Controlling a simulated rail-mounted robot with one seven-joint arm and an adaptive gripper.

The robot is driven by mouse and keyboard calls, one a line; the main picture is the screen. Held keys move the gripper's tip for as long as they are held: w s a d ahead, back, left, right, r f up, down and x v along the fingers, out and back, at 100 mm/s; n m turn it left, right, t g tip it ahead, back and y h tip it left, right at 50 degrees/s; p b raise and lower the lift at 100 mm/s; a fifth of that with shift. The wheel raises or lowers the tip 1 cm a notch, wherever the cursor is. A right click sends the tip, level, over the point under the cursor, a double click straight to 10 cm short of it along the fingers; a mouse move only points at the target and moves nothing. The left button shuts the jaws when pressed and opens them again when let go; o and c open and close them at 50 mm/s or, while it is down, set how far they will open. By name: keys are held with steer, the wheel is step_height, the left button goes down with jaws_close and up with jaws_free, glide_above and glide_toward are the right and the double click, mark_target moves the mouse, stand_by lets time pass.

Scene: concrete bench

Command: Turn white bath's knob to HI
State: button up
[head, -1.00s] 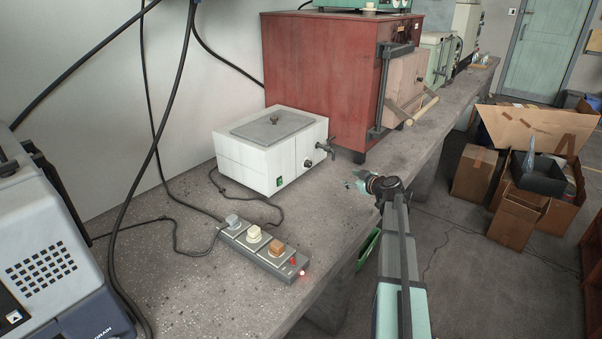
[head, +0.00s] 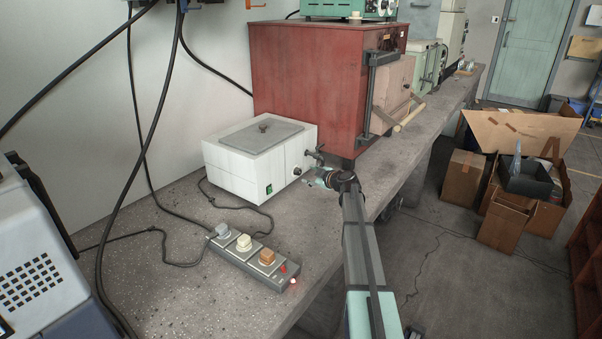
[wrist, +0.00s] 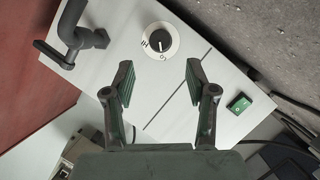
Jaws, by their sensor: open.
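The white bath (head: 235,182) is a white box with a grey lid on the bench. Its knob (head: 297,171) is small on the front face in the head view. In the wrist view the black knob (wrist: 159,41) sits on a white dial with HI and LO marks; I cannot tell for sure which mark it points at. My gripper (wrist: 159,72) is open and empty, facing the front panel, with the knob beyond the gap between its fingers. In the head view my gripper (head: 311,178) is close to the bath's front, just right of the knob.
A tap (wrist: 78,38) juts from the panel left of the knob in the wrist view. A green switch (wrist: 239,103) is on the other side. A power strip (head: 255,262) with plugs lies on the bench in front. The red cabinet (head: 300,85) stands behind the bath.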

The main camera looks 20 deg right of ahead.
mark_target(299, 172)
steer(key=x, duration=0.7)
steer(key=shift+p, duration=0.35)
jaws_close()
